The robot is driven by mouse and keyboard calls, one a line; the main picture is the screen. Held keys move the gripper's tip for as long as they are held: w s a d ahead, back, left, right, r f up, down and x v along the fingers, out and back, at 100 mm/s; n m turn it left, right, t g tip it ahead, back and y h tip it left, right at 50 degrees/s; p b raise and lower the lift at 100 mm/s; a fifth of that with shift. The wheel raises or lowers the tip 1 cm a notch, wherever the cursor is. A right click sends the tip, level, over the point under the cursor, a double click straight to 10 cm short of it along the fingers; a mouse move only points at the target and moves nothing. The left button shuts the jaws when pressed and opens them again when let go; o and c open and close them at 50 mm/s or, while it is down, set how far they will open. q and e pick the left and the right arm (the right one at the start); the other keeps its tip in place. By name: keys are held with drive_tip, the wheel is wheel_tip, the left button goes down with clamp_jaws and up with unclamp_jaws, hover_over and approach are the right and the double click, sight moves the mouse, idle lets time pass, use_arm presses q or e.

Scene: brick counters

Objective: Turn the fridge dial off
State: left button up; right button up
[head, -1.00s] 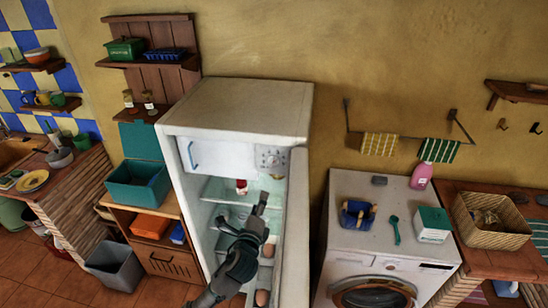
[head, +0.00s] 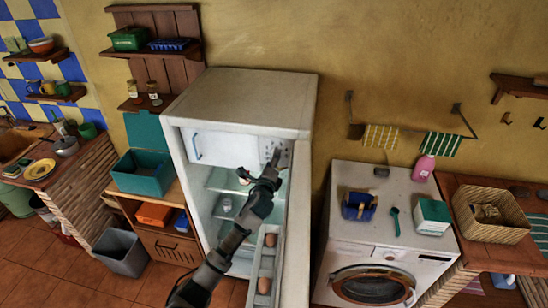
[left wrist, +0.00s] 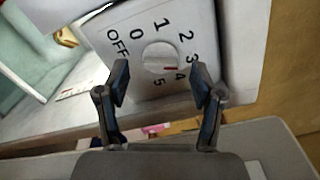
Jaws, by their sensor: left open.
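The fridge (head: 240,98) stands open in the middle of the head view. Its dial panel is at the upper right of the interior, largely covered by my left gripper (head: 275,160). In the left wrist view the white round dial (left wrist: 158,57) shows clearly, with OFF and the numbers 0 to 5 around it. Its red mark points near 4. My left gripper (left wrist: 165,88) is open, its two fingers below the dial in the picture and on either side of it, with nothing between them. I cannot tell whether they touch the panel. My right gripper is not in view.
The freezer flap (head: 220,148) is left of the dial panel. The open fridge door (head: 298,220) stands close on the right of my left arm. A washing machine (head: 385,230) is further right, and a teal box (head: 142,175) is on the left.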

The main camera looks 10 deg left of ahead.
use_arm(q)
drive_tip(key=shift+w+f, duration=0.1)
drive_tip(key=shift+w, duration=0.65)
drive_tip(key=shift+s, duration=0.1)
drive_tip(key=c, duration=1.1)
drive_tip(key=shift+c, duration=0.2)
